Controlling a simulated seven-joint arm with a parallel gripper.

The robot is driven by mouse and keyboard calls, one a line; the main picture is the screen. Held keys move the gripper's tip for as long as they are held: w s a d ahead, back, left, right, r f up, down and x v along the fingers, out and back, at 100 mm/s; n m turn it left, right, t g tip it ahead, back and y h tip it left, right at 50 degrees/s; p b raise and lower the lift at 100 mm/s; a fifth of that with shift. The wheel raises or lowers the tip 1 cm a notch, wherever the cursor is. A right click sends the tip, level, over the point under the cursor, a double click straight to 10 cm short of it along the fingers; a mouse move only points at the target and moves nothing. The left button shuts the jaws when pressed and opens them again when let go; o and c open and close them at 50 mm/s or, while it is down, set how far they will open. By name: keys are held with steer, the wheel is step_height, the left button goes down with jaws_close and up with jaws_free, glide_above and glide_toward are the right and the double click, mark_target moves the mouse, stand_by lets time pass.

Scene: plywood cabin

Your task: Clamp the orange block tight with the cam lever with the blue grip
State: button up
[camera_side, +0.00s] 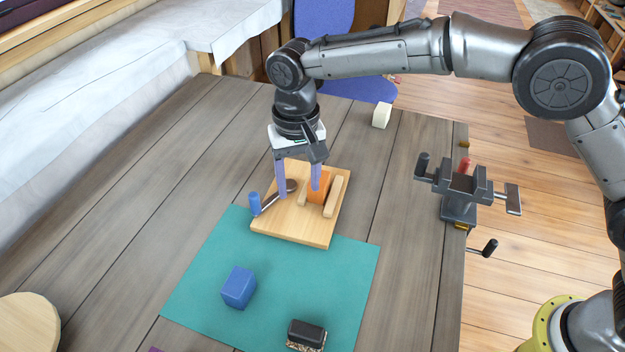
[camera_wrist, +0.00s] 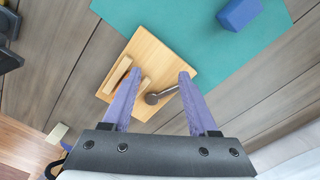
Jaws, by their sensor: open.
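A light wooden board (camera_side: 290,228) carries two wooden rails, the orange block (camera_side: 322,190) and a cam lever. The orange block stands between the rails in the side view, partly covered by a finger. The lever's dark round cam (camera_side: 291,185) is left of the block, and its arm runs left to an upright blue grip (camera_side: 255,203). In the wrist view the cam (camera_wrist: 152,99) shows between the fingers; the right finger appears to hide the blue grip. The block is mostly hidden there.
The board lies partly on a teal mat (camera_side: 205,275). A blue cube (camera_side: 239,287) and a dark brush (camera_side: 306,334) are on the mat. A grey vise (camera_side: 460,190) is at the table's right edge. A pale block (camera_side: 381,115) stands behind. The left tabletop is mostly clear.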

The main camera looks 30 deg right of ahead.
steer(key=shift+s+d+r, duration=0.3)
steer(key=shift+s+d, duration=0.1)
steer(key=shift+s, duration=0.2)
steer(key=shift+s+d+r, duration=0.3)
steer(key=shift+s+d, duration=0.1)
steer(key=shift+s, duration=0.15)
